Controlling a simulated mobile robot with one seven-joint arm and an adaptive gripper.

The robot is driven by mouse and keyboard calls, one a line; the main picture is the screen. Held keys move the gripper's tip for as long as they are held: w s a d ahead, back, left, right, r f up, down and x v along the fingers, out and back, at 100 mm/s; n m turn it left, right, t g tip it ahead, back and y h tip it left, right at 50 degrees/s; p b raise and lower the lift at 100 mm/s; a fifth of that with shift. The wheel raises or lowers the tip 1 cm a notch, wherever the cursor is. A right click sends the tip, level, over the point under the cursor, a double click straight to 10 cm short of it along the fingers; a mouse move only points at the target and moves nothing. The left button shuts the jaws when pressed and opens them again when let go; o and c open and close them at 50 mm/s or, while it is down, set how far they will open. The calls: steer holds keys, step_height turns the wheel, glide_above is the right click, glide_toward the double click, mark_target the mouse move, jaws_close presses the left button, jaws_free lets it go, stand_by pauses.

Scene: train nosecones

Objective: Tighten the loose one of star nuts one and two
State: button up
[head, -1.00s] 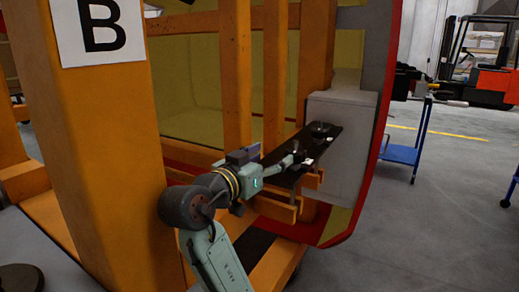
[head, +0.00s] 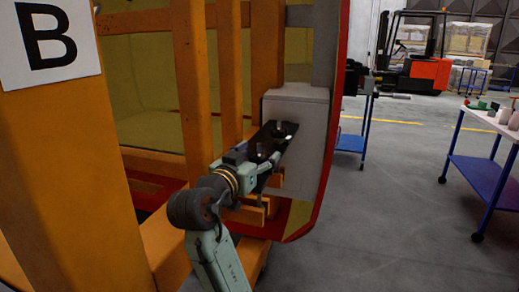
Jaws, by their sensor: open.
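A dark plate (head: 268,132) lies along the side of a grey box on the orange frame. Small dark knob-like parts stand on it, one near its far end (head: 280,129) and one nearer my gripper (head: 260,151). They may be the star nuts; they are too small to tell which is loose. My gripper (head: 272,160) is at the near part of the plate, close to the nearer knob. It is open, with its fingers small and partly blended into the plate. I cannot tell whether it touches anything.
A thick orange post with a sign B (head: 48,40) stands at the left. The grey box (head: 310,112) backs the plate. Orange bars (head: 245,215) lie below my wrist. Blue carts (head: 485,180) and a forklift (head: 420,65) stand right, with open floor between.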

steer(key=shift+x, duration=0.85)
steer(key=shift+c, duration=0.2)
steer(key=c, duration=1.1)
steer(key=shift+a+m+h, duration=0.15)
steer(key=shift+m+h, duration=0.15)
steer(key=shift+h, duration=0.2)
steer(key=shift+m+g+h, duration=0.5)
steer(key=shift+g+h, duration=0.1)
steer(key=o, duration=1.1)
steer(key=shift+o, duration=0.2)
